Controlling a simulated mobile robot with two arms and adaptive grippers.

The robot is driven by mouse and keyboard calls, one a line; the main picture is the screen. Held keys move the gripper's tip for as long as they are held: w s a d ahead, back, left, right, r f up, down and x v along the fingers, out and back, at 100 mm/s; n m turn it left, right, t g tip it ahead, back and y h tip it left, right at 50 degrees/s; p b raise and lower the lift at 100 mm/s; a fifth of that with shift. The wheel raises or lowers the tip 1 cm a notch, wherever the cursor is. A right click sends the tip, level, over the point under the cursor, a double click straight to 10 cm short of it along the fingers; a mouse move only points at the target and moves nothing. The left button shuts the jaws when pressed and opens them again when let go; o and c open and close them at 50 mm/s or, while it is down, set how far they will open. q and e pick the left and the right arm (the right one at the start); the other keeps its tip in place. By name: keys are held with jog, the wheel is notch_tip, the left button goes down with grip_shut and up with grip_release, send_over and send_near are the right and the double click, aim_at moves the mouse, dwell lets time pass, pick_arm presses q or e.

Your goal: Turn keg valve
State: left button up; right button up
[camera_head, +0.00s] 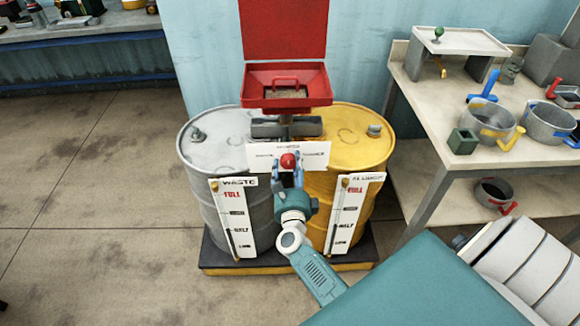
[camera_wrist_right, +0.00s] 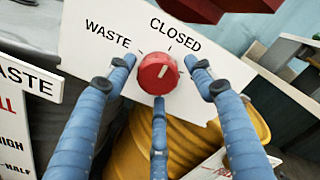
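The red valve knob (camera_head: 289,161) sits on a white label plate (camera_head: 318,155) between a grey waste drum (camera_head: 190,155) and a yellow drum (camera_head: 370,150). In the right wrist view the knob (camera_wrist_right: 157,74) has a white mark pointing up and right, towards the word CLOSED. My right gripper (camera_head: 289,170) is in front of the plate. In the right wrist view its blue fingers (camera_wrist_right: 160,80) are spread around the knob, two at the sides and one below, with no clear grip on it. My left gripper is out of view.
A red open-lidded funnel box (camera_head: 287,101) stands above the plate. White level gauges (camera_head: 232,217) front both drums, which stand on a dark pallet (camera_head: 225,264). A workbench (camera_head: 430,100) with pots (camera_head: 487,118) is at the right. The floor at left is clear.

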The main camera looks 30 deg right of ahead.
jog(key=c, duration=0.8)
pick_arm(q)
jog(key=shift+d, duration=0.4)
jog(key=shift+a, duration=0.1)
pick_arm(e)
jog(key=shift+f, duration=0.1)
